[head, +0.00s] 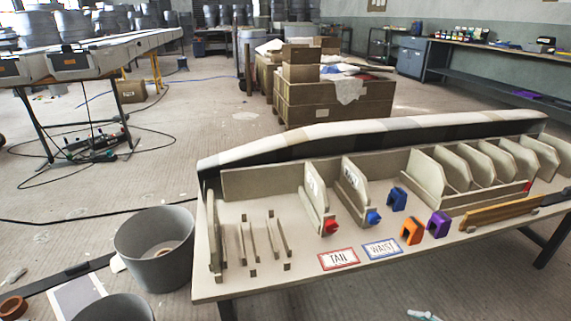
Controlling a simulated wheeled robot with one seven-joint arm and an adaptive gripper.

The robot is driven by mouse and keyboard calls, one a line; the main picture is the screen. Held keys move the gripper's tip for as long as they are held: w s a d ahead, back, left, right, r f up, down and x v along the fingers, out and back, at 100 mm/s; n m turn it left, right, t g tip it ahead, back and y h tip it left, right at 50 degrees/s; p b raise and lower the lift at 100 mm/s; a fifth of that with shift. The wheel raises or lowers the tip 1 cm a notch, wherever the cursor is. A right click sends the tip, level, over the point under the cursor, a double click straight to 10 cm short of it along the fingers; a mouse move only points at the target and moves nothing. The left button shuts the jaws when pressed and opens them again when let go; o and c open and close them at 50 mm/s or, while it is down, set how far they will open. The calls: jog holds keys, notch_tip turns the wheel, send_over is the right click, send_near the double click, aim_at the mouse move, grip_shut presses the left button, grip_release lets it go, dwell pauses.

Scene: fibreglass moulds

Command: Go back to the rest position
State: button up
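My gripper and arm are not in view in the head view. A long table (270,282) with a beige mould rack fills the right half. Two upright panels near its middle carry a red clip (331,227) and a blue clip (373,217) at their lower front corners. A second blue piece (397,198), an orange piece (411,232) and a purple piece (438,224) sit apart on the tabletop. A red-framed TAIL card (338,259) and a blue-framed WAIST card (382,248) lie at the front edge.
A grey bucket (156,250) stands left of the table, with another (114,308) in front. Wooden crates (330,103) stand behind it. A trestle bench (90,62) is at the left, with cables on the floor. Open floor (200,130) lies between.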

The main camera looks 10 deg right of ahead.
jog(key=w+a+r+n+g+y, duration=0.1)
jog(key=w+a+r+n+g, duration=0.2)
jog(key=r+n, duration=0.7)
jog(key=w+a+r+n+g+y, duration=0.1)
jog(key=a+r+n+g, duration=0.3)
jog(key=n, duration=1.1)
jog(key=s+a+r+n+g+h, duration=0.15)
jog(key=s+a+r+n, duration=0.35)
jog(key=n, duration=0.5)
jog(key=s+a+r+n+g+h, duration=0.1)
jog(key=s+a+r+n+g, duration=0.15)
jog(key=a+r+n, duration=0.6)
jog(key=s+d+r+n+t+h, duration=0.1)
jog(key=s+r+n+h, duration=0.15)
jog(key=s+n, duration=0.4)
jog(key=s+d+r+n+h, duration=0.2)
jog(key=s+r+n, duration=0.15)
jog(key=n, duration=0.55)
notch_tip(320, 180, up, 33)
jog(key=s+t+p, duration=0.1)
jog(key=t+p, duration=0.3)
jog(key=p, duration=2.8)
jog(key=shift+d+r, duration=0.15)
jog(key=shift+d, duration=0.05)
